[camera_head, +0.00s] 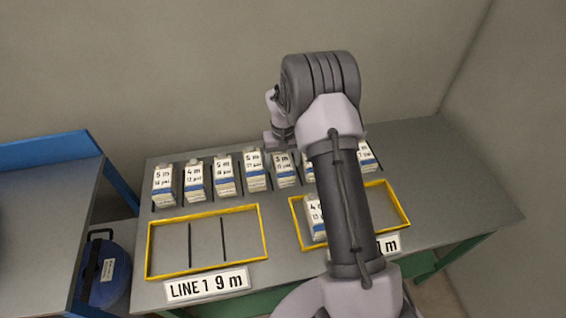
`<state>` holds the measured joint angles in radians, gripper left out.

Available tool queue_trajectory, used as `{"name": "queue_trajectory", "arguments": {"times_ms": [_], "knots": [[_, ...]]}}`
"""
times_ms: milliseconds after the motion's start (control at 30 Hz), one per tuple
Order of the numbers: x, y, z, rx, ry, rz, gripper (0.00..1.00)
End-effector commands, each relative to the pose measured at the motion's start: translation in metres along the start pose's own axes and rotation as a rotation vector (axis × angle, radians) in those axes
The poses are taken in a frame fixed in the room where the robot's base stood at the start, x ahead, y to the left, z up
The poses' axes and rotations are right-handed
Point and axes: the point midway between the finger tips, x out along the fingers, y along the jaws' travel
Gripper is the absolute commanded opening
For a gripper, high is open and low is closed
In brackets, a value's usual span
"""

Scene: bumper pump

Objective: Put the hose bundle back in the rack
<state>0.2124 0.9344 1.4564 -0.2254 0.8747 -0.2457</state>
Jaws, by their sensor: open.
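White box-like hose bundles with blue bands and length labels stand in a row along the back of the grey table. They include a far-left one marked 5 m (163,186), a 4 m one (194,181), and one at the right end (367,158). Dark dividers separate them in the rack (208,181). Another bundle marked 4 m (316,218) stands in the right yellow frame (398,206), partly behind my arm. My gripper (277,143) is open, by the fifth bundle from the left (286,172); its fingertips are small and unclear. My arm hides some of the row.
The left yellow frame (204,212), with two dark dividers, is empty behind a sign reading LINE 1 9 m (206,285). The right frame's sign (388,246) is partly covered. A blue-edged bench (45,150) and blue drum (108,275) stand left. The table's right end is clear.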

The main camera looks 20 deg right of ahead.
Motion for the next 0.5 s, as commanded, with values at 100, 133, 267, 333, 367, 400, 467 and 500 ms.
{"name": "queue_trajectory", "arguments": {"times_ms": [100,133,267,333,367,400,467,500], "knots": [[-0.039,0.0,-0.001,0.0,0.004,0.0,0.74],[-0.049,0.0,-0.001,0.0,0.003,0.0,0.74],[-0.083,0.0,-0.001,0.0,0.003,0.0,0.74],[-0.097,0.0,-0.001,0.0,0.003,0.0,0.74],[-0.101,0.0,-0.001,0.0,0.002,0.0,0.74],[-0.106,0.0,0.0,0.0,0.001,0.0,0.74],[-0.112,0.0,0.0,0.0,0.004,-0.001,0.74],[-0.12,-0.002,0.001,0.002,0.01,-0.002,0.74]]}}
